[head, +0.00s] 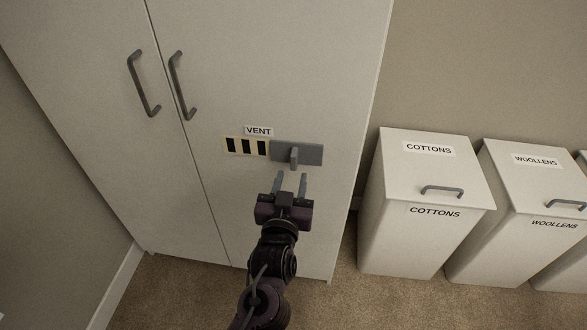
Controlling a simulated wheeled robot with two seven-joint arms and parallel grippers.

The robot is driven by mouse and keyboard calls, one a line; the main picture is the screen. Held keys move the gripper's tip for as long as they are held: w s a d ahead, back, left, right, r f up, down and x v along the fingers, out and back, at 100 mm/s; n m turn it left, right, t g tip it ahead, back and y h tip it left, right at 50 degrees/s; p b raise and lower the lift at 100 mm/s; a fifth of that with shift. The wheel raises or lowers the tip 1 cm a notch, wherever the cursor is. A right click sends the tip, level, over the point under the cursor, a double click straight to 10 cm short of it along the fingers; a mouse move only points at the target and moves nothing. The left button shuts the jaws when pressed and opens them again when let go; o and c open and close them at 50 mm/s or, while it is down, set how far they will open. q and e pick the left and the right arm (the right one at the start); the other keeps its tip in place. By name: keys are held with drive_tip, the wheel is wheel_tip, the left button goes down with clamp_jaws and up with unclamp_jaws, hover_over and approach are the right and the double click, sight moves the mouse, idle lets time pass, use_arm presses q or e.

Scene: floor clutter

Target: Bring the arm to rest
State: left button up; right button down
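My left arm reaches up from the bottom of the head view toward a white cabinet (95,110). My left gripper (290,178) is open, its two grey fingers apart with nothing seen between them. It is just below a grey slider plate with a small knob (312,153) on the right cabinet door. The fingertips look close to the knob; whether they touch the plate I cannot tell. Left of the plate is a vent (246,147) with dark slots showing, under a label reading VENT (258,131). My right gripper is not in view.
A white bin labelled COTTONS (405,180) stands right of the cabinet. A bin labelled WOOLLENS (502,190) stands beside it, with part of another at the right edge. Two grey door handles (143,84) (181,86) stick out from the cabinet. Carpet (185,290) lies clear in front.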

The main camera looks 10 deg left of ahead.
use_arm(q)
drive_tip(key=shift+s, duration=1.1)
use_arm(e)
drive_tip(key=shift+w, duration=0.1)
